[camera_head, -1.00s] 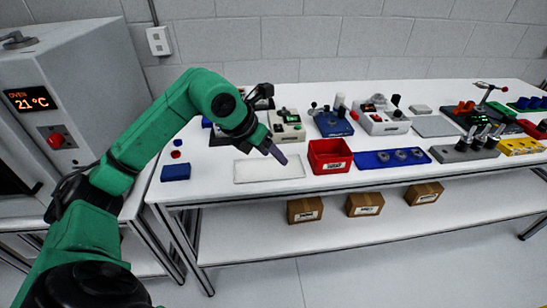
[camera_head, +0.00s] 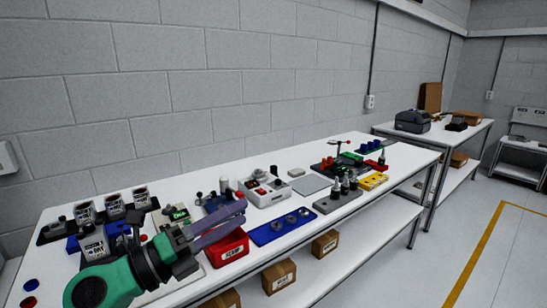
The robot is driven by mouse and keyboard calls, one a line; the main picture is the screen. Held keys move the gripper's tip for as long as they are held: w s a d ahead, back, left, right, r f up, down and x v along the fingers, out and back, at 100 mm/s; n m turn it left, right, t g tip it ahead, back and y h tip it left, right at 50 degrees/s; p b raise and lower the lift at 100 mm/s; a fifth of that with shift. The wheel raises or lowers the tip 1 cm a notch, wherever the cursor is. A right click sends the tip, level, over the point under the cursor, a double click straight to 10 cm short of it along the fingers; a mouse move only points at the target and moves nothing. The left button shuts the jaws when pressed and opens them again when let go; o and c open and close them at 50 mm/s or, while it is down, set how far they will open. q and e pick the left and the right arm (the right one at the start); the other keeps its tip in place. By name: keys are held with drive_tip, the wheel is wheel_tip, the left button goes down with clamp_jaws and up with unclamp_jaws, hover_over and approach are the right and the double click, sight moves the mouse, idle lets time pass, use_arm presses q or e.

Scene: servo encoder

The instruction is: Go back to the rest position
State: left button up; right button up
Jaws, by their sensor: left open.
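My left arm is green and comes in at the lower left. Its gripper (camera_head: 241,209) has purple fingers, which point right and a little up. It is open, with nothing seen between the fingers. My right gripper is not in view.
A blue plate (camera_head: 268,236) with grey rings lies right of the bin. A grey box device (camera_head: 268,194) and a grey block with black-topped pegs (camera_head: 325,206) stand further along. Labelled containers (camera_head: 140,196) stand behind the arm. Cardboard boxes (camera_head: 278,275) sit below. The floor at right is clear.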

use_arm(q)
drive_tip(key=w+a+f+n+t+y, duration=0.1)
drive_tip(key=w+a+n+t+y, duration=0.3)
drive_tip(key=a+n+t+y, duration=1)
drive_tip(key=s+a+f+n+g+y, duration=0.1)
drive_tip(key=a+f+n+g+y, duration=0.35)
drive_tip(key=f+n+g, duration=0.75)
drive_tip(key=s+d+f+n+g+h, duration=0.1)
drive_tip(key=s+d+f+n+g, duration=0.3)
drive_tip(key=s+f, duration=0.65)
drive_tip(key=s+a+f+n+g+h, duration=0.1)
drive_tip(key=s+f+n+g+h, duration=0.1)
drive_tip(key=s+f+g, duration=0.85)
wheel_tip(320, 180, down, 26)
drive_tip(key=t, duration=0.2)
drive_tip(key=s+a+f, duration=0.2)
drive_tip(key=s+f, duration=1.2)
drive_tip(key=s, duration=0.3)
drive_tip(key=shift+a+f+g, duration=0.25)
drive_tip(key=shift+g, duration=0.2)
